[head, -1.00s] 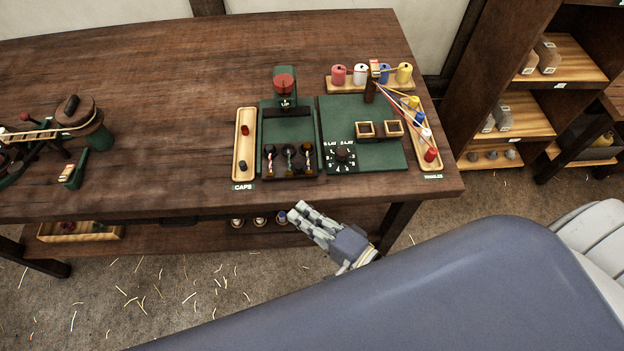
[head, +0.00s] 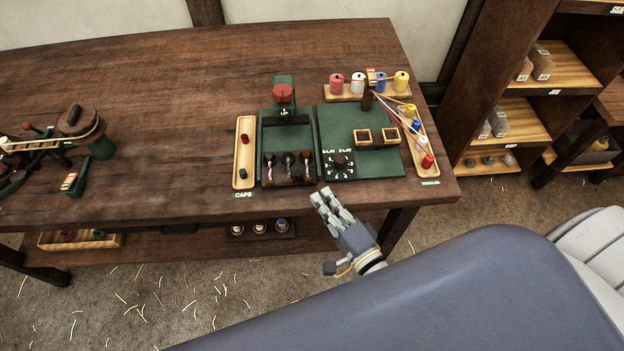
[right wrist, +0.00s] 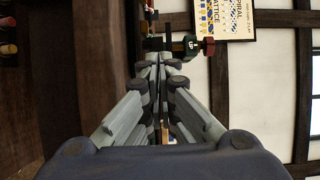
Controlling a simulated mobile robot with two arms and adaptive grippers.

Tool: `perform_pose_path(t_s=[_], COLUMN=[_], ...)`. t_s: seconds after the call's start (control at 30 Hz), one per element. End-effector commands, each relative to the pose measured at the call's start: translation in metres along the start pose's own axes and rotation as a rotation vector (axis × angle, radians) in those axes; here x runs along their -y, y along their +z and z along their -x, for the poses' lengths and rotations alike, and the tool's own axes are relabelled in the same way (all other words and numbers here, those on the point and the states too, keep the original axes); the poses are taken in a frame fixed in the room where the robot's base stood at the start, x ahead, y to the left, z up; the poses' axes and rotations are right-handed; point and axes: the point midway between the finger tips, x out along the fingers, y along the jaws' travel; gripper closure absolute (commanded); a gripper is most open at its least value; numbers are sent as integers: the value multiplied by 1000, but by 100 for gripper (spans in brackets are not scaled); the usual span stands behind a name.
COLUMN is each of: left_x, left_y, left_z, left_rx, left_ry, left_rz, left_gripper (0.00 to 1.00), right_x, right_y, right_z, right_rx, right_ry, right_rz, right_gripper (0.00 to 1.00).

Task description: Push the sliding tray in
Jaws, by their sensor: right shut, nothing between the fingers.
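The dark sliding tray (head: 269,181) sits at the front of a green base (head: 266,138) on the table, holding a row of dark cups with strands in them. Behind it stands a green press post (head: 283,109) with a red knob (head: 283,92); the post, with its UP label, also shows in the right wrist view (right wrist: 190,46). My right gripper (head: 322,193) is shut and empty. It is just in front of the table's edge, to the right of the tray and apart from it. Its closed fingers (right wrist: 161,62) fill the middle of the right wrist view. My left gripper is not in view.
A wooden caps tray (head: 237,160) lies left of the base. A lower shelf (head: 200,245) runs beneath the table. The table's middle left is bare.

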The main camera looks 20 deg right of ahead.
Motion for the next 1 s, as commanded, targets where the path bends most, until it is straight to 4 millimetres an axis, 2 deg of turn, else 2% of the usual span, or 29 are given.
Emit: perform_pose_path(t_s=[0.1, 0.3, 0.5, 0.87, 1.0], left_x=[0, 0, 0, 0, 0], left_y=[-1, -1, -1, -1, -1], left_z=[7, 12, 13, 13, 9], left_rx=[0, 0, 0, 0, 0], left_ry=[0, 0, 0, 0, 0], left_rz=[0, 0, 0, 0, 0], left_gripper=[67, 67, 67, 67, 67], right_x=[3, 1, 0, 0, -1], right_y=[0, 0, 0, 0, -9], right_z=[-22, -45, -55, -56, -73], right_rx=[0, 0, 1, 1, -2], right_ry=[-2, 0, 1, 1, -2], right_rz=[0, -1, 0, -1, -1], right_gripper=[100, 100, 100, 100, 100])
